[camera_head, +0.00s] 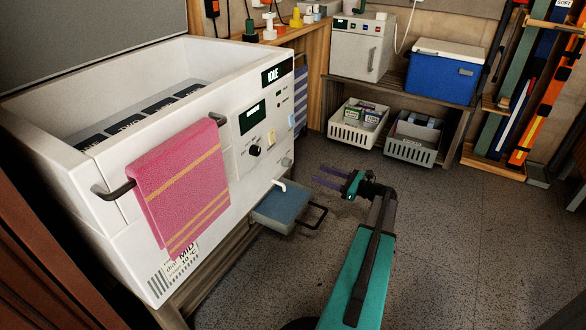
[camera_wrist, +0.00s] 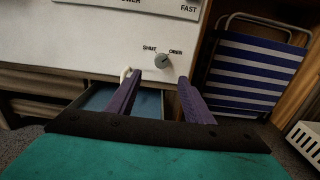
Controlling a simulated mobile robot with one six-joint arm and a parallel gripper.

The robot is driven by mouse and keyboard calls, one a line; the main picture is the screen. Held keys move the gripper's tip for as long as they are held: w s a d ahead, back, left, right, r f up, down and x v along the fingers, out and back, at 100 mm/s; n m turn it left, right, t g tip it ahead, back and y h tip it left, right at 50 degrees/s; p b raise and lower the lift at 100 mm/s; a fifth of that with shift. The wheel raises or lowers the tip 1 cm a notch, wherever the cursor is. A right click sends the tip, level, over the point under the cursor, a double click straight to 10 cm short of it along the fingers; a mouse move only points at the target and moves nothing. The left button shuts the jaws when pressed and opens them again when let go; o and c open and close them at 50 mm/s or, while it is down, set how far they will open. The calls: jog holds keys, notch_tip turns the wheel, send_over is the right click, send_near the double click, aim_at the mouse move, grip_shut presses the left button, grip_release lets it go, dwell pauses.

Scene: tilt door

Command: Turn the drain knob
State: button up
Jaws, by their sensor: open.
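The drain knob (camera_wrist: 162,60) is a small round grey knob low on the white machine's front panel, between the labels SHUT and OPEN in the wrist view. Its pointer direction is too small to tell. In the head view the drain knob (camera_head: 286,162) is at the panel's lower right, above a white spout (camera_head: 279,185). My gripper (camera_wrist: 158,82) is open and empty, its two purple fingers pointing toward the panel just below the knob in the picture. In the head view my gripper (camera_head: 318,176) is apart from the panel, to the right of the knob.
A blue basin (camera_head: 281,208) with a dark handle sits below the spout. A pink towel (camera_head: 182,187) hangs on the machine's front rail. A blue-striped folding chair (camera_wrist: 253,72) stands right of the machine. The floor to the right is clear.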

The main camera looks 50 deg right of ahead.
jog(key=shift+s+d, duration=0.1)
jog(key=shift+d, duration=0.05)
jog(key=b, duration=0.5)
send_near(290, 163)
jog(key=x, duration=0.8)
jog(key=shift+r, duration=0.1)
